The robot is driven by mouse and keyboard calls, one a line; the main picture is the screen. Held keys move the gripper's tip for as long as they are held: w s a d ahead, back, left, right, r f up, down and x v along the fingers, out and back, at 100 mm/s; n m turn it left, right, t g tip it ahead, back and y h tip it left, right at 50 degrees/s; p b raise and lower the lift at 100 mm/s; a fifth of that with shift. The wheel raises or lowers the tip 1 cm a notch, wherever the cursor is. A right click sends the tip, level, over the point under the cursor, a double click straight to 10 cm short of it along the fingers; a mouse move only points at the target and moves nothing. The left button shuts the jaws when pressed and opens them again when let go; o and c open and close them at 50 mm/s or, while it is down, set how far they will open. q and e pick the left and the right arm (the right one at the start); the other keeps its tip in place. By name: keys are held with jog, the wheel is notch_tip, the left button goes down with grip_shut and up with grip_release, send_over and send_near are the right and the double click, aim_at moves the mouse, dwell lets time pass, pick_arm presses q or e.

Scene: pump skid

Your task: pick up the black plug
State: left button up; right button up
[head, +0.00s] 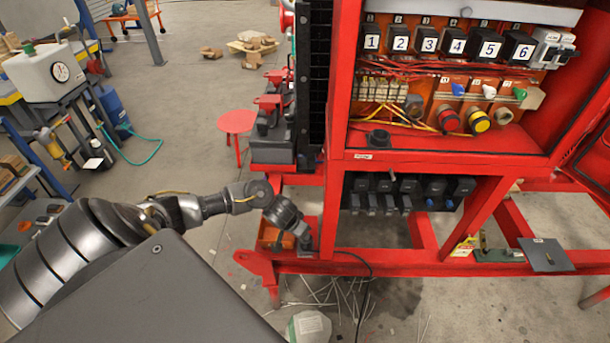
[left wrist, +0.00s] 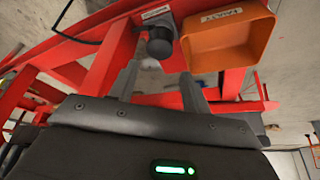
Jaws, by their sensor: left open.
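The black plug (left wrist: 160,42) shows in the left wrist view as a dark round-ended piece at a grey mount on the red frame. It lies just beyond the fingertips of my left gripper (left wrist: 158,82), roughly in line with the space between them. The fingers are apart with nothing between them. In the head view my left gripper (head: 301,232) reaches down to the lower red beam beside the orange bin. There the hand largely hides the plug, and I cannot tell whether the fingers touch it. My right gripper is in neither view.
The orange bin (left wrist: 228,42) sits close beside the plug. A black cable (head: 362,268) runs near the lower beam. The red skid frame (head: 400,262) and its panel stand to the right of my arm. A red stool (head: 237,122) stands behind on open floor.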

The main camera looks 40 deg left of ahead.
aim_at(306, 245)
pick_arm(q)
jog(key=shift+b+x, duration=0.8)
jog(key=shift+x, duration=3.9)
jog(key=shift+c, duration=0.5)
jog(key=c, duration=0.6)
jog(key=shift+c, duration=0.2)
jog(key=shift+r, duration=0.1)
